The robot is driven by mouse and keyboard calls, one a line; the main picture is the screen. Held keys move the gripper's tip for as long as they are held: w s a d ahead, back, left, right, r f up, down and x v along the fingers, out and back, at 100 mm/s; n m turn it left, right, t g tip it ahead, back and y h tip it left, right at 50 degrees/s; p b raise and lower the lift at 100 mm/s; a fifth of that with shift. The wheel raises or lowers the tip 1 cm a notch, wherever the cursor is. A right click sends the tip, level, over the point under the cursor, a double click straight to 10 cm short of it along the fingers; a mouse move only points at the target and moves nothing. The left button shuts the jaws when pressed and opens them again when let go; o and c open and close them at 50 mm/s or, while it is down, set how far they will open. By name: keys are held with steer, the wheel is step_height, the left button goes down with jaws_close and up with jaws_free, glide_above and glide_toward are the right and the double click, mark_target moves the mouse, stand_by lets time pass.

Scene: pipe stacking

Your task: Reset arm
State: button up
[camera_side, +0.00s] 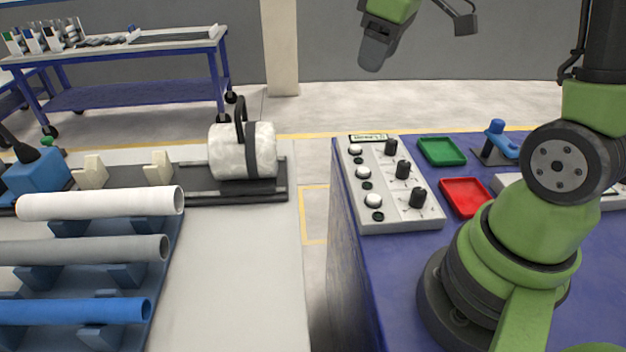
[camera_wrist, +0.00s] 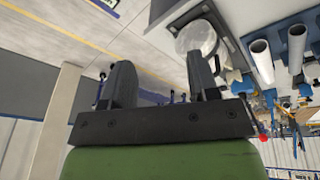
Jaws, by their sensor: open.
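My gripper (camera_side: 372,52) shows at the top of the side view, raised in the air well above the floor and away from the tables. In the wrist view its two dark fingers (camera_wrist: 161,88) are apart with nothing between them. A white pipe (camera_side: 100,203), a grey pipe (camera_side: 85,249) and a blue pipe (camera_side: 75,311) lie side by side on blue supports at the left. Pipe ends (camera_wrist: 262,62) also show at the upper right of the wrist view.
A control box (camera_side: 390,185) with knobs, a green tray (camera_side: 442,152) and a red tray (camera_side: 466,197) sit on the blue table (camera_side: 385,262). A gap separates it from the pale table (camera_side: 245,260). A blue cart (camera_side: 140,95) stands behind. The air around my gripper looks clear.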

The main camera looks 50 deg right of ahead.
steer(key=s+a+r+m+t+y, duration=0.1)
steer(key=s+a+r+m+t, duration=0.1)
steer(key=s+a, duration=0.4)
steer(key=s+a+r+m+t+y, duration=0.1)
steer(key=s+a+r+m+t, duration=0.1)
steer(key=s+a+m, duration=0.2)
steer(key=s+a, duration=0.3)
steer(key=shift+a+r, duration=0.15)
steer(key=shift+r, duration=0.05)
stand_by(1.1)
